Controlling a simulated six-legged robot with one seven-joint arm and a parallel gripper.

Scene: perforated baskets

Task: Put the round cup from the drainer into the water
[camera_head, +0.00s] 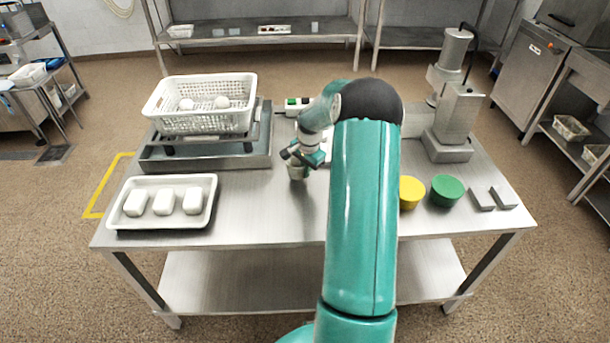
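A white perforated basket (203,118) stands at the back left of the steel table, with a few rounded white items (221,102) in it. It sits over a low metal tray or stand (255,157). My gripper (303,157) is near the table's middle, right of the stand, pointing down. A small round greyish cup (298,173) is directly beneath the fingers. I cannot tell whether the fingers hold it or whether it touches the table. No water surface can be made out. My teal arm hides the table's middle right.
A white tray (117,217) with three white blocks is at the front left. A yellow round piece (411,192), a green one (446,191) and grey blocks (492,198) lie right. A grey machine (453,125) stands back right. The front middle of the table (265,215) is bare.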

